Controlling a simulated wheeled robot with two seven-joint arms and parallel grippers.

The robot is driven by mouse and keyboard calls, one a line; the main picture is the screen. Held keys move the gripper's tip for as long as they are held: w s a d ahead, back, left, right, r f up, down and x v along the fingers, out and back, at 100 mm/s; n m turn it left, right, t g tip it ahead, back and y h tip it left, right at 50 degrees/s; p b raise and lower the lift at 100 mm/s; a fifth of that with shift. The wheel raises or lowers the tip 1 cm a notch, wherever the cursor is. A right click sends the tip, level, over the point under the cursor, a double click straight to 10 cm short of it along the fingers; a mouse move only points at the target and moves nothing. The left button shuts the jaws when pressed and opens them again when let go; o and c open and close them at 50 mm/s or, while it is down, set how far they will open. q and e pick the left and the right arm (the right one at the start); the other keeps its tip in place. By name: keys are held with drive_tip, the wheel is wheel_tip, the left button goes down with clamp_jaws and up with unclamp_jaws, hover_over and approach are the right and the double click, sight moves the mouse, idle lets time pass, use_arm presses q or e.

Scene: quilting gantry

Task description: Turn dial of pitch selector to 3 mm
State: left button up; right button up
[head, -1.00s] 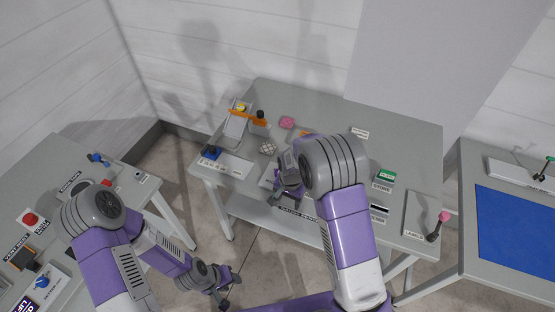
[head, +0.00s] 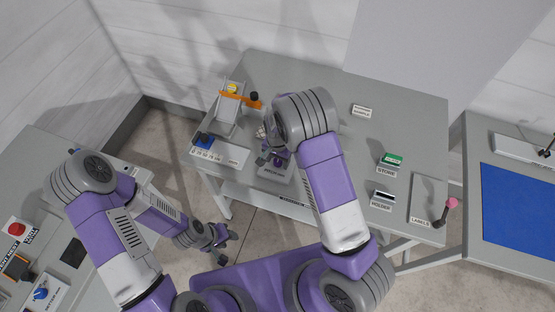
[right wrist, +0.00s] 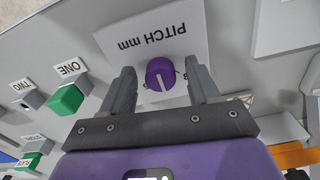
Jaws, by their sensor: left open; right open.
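The pitch selector is a white plate (right wrist: 125,42) lettered PITCH mm, upside down in the right wrist view. Its round purple dial (right wrist: 161,74) has a white pointer line running roughly up and down the picture. My right gripper (right wrist: 159,68) is open, with one finger on each side of the dial; I cannot tell whether they touch it. The scale figures are mostly hidden by the dial and fingers. In the head view my right gripper (head: 268,156) is at the table's front edge, partly hiding the plate (head: 276,172). My left gripper (head: 222,246) is open and empty, low over the floor.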

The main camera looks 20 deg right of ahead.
drive_tip(key=shift+f, duration=0.25)
drive_tip(key=shift+c, duration=0.2)
drive_tip(key=c, duration=1)
drive_tip(key=n+b, duration=0.1)
drive_tip(key=n, duration=0.3)
drive_tip(key=shift+n+b, duration=0.3)
drive_tip(key=shift+d+n+b, duration=0.1)
drive_tip(key=shift+n+b, duration=0.55)
drive_tip(key=shift+n, duration=1.45)
